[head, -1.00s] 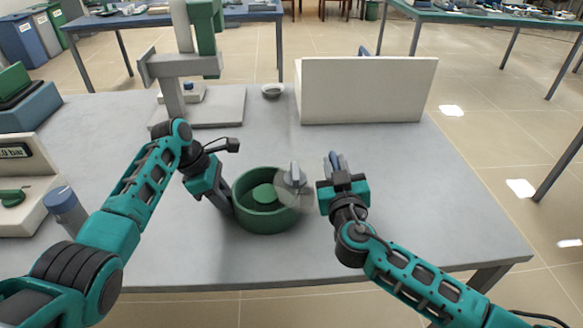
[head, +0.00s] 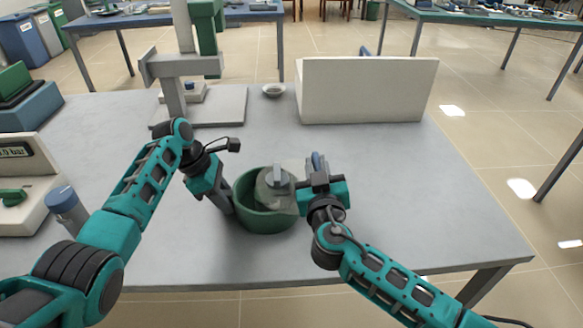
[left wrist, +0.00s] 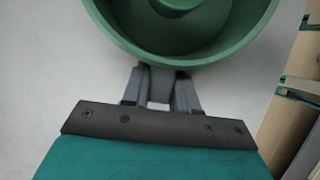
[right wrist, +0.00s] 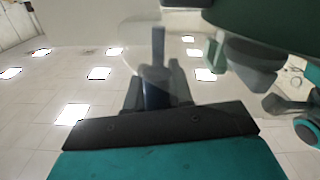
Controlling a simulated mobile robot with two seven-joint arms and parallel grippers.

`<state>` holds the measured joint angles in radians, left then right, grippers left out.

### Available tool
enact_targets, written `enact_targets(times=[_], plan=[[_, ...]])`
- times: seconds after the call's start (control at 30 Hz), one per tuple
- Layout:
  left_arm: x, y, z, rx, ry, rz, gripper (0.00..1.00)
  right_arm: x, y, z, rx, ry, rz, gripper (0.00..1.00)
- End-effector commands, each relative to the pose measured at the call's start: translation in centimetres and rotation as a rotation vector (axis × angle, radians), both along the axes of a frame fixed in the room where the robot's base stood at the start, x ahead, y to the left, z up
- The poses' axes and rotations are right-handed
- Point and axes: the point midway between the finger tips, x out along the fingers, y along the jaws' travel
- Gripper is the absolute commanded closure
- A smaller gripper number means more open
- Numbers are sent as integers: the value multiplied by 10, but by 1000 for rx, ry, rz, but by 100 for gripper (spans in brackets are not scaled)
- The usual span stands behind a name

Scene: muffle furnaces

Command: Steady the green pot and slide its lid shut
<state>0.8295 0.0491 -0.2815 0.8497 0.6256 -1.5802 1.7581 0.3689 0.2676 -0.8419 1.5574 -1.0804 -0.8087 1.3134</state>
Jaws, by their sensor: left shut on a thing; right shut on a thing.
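The green pot (head: 258,223) stands on the grey table, its round opening facing up. A clear, see-through lid (head: 272,194) with a grey knob (head: 278,178) lies over the right part of the opening. The left part of the opening is uncovered. My left gripper (head: 229,208) is shut at the pot's left wall; its fingers meet the green pot in the left wrist view (left wrist: 160,82). My right gripper (head: 314,168) is shut on a blue-grey tab at the lid's right side. The tab shows between the fingers in the right wrist view (right wrist: 157,85).
A grey press-like stand (head: 185,95) and a small bowl (head: 273,91) stand behind the pot. A cream block (head: 365,92) is at the back right. A blue-capped bottle (head: 66,210) and a gauge box (head: 25,180) are at the left. The table's right side is clear.

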Motion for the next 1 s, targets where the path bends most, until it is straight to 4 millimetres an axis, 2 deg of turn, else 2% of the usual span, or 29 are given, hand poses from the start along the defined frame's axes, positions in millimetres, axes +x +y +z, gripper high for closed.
enact_targets(times=[0.03,1.0], plan=[[0,-3,1,-4,-1,-2,100,-1,6,-1,2,2,10,100],[0,-3,1,-6,0,-3,100,-1,45,-1,2,2,9,100]])
